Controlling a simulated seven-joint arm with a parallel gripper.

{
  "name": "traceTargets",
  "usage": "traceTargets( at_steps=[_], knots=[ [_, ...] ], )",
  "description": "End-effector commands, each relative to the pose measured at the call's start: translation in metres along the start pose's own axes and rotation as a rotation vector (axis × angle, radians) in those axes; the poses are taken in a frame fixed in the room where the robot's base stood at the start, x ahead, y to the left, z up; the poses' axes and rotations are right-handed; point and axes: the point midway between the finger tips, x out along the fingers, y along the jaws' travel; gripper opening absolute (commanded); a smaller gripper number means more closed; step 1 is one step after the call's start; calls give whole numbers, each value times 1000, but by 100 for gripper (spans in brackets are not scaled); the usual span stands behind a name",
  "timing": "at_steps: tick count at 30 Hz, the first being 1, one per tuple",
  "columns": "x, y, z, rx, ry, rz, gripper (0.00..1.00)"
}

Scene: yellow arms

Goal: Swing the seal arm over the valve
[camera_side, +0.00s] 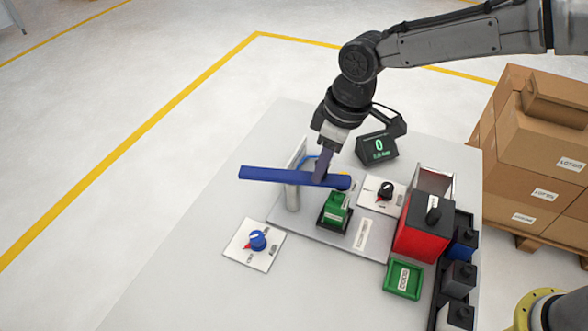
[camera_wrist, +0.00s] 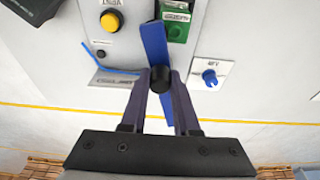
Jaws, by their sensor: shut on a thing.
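The long blue bar (camera_side: 270,175), which I take as the seal arm, lies roughly level above the panel near a pale upright post (camera_side: 292,196). It also shows in the wrist view (camera_wrist: 153,42), with a black round knob (camera_wrist: 160,80) on it. My gripper (camera_side: 321,181) is shut on this knob, its dark fingers on either side in the wrist view. The bar's one end lies between a yellow button (camera_wrist: 111,20) and a green block (camera_wrist: 177,20). A blue dial (camera_side: 258,240) on a white plate stands apart from the bar. No part is clearly marked as the valve.
A black dial (camera_side: 386,190), a red box (camera_side: 421,228) and a green tray (camera_side: 404,279) are at the right of the table. A display reading 0 (camera_side: 378,148) stands behind. Cardboard boxes (camera_side: 540,135) stand beyond the table. The table's left side (camera_side: 170,250) is clear.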

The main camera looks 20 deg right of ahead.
Motion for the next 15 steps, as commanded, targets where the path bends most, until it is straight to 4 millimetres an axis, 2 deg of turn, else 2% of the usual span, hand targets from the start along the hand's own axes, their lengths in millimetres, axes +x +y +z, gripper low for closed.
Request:
traceTargets(
  at_steps=[8,15],
  knots=[
    [2,-2,1,-1,-4,-1,9],
    [1,-12,0,-1,-2,-2,10]
  ],
)
